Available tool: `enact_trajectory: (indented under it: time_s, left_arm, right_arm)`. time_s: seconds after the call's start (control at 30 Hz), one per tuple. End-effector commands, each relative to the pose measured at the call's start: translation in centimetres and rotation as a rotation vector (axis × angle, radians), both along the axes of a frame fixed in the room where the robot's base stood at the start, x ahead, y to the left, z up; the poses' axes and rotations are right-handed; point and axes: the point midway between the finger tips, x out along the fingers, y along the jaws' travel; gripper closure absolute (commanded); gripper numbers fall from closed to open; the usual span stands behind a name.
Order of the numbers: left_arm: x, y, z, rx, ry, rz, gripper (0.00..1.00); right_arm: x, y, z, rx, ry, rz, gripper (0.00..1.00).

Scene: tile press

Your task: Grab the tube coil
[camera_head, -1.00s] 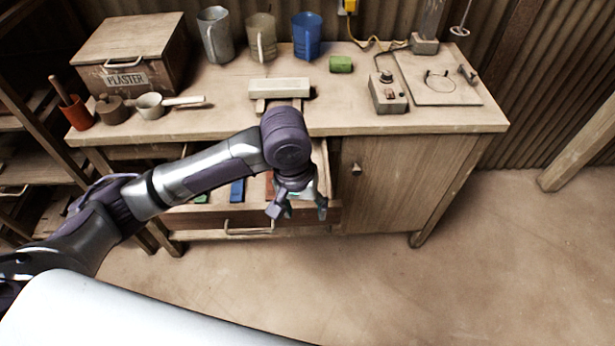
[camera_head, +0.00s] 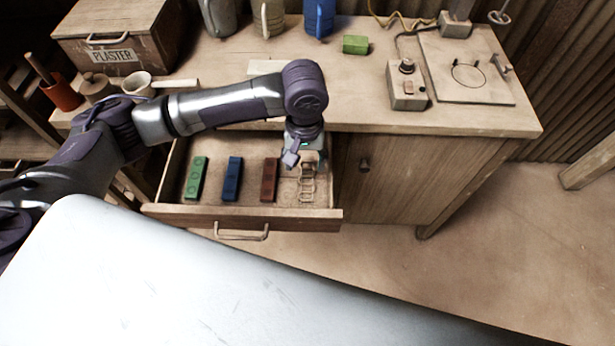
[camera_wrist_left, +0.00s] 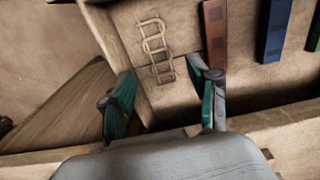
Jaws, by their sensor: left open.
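The tube coil (camera_head: 307,187), a pale tan looped piece, lies at the right end of the open drawer (camera_head: 240,218). In the left wrist view the tube coil (camera_wrist_left: 156,45) lies on the drawer floor, ahead of the fingers. My left gripper (camera_head: 305,162) is above the drawer at the far end of the coil, and hides part of it in the head view. In the left wrist view my left gripper (camera_wrist_left: 162,82) has its fingers spread, with nothing held between them. My right gripper is not in view.
In the drawer, a green bar (camera_head: 197,178), a blue bar (camera_head: 233,178) and a brown bar (camera_head: 269,180) lie left of the coil. The bench top (camera_head: 370,115) overhangs the drawer's back. A cabinet door (camera_head: 395,175) stands to the right. The plaster box (camera_head: 115,40) sits on the bench.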

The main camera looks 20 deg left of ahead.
Motion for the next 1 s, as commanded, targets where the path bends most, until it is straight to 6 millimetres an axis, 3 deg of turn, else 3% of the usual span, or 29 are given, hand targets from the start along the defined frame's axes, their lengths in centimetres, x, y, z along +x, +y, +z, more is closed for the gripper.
enact_trajectory:
  time_s: [0.17, 0.33, 0.6, 0.9, 1.0]
  left_arm:
    - [0.0, 0.0, -2.3, 0.0, 0.0, 0.0, 0.4]
    - [0.0, -0.1, -3.5, 0.001, 0.001, -0.001, 0.4]
    - [-0.1, -0.3, -7.3, 0.001, 0.0, 0.0, 0.4]
    - [-0.1, -0.4, -7.9, 0.0, -0.001, -0.002, 0.4]
    - [-0.1, -0.4, -7.9, 0.0, -0.001, -0.002, 0.53]
  right_arm:
    - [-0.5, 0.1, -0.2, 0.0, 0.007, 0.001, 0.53]
    - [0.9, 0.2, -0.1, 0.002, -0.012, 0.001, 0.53]
    - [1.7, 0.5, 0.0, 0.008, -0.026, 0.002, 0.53]
    - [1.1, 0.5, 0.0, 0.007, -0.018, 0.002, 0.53]
    - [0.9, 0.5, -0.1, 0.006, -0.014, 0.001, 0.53]
